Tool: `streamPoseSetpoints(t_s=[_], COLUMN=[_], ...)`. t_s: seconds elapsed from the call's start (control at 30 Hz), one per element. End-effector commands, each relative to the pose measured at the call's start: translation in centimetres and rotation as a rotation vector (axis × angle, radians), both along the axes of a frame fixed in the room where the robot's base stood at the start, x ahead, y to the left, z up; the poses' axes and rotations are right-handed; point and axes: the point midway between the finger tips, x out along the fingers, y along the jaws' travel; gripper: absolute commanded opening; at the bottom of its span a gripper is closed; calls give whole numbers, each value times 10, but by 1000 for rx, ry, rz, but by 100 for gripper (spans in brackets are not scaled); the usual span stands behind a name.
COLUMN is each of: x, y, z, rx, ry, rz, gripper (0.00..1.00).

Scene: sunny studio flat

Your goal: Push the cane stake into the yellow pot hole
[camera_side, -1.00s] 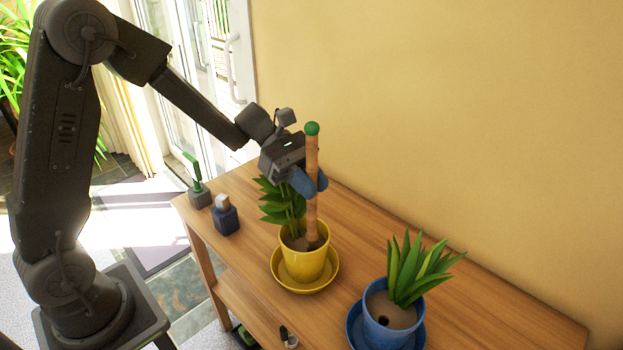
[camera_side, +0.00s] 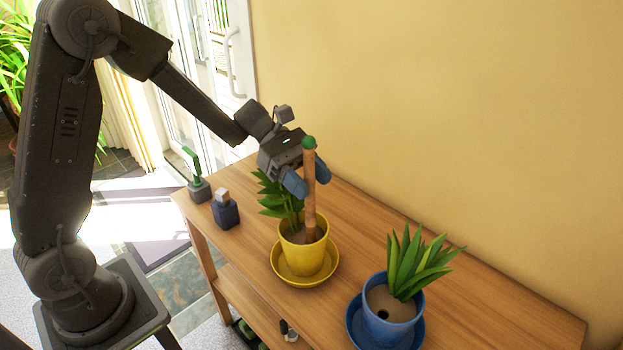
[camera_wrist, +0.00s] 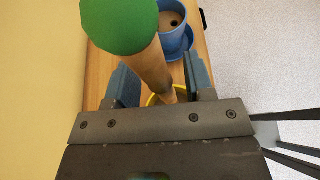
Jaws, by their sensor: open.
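The cane stake (camera_side: 310,195), a tan rod with a green ball on top, stands nearly upright in the soil of the yellow pot (camera_side: 303,260). Its lower end is hidden in the soil. My gripper (camera_side: 309,178) is open, with its blue fingers on either side of the stake's upper part, below the green ball. In the wrist view the stake (camera_wrist: 152,68) runs between the spread fingers (camera_wrist: 160,84), with gaps beside it. Only a bit of the yellow pot's rim (camera_wrist: 151,99) shows there.
A leafy plant (camera_side: 274,200) grows in the yellow pot, close to my gripper. A blue pot (camera_side: 390,328) with a spiky plant and a dark soil hole stands at the front right. The table's (camera_side: 480,310) right part is clear.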

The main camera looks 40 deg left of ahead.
Motion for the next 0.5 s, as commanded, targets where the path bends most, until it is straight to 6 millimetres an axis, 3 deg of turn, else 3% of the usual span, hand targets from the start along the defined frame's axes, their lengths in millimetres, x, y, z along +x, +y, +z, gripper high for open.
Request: streamPoseSetpoints(t_s=[0.5], x=[2], y=[95], z=[41], rx=[0], ry=[-8], rz=[5], gripper=[48])
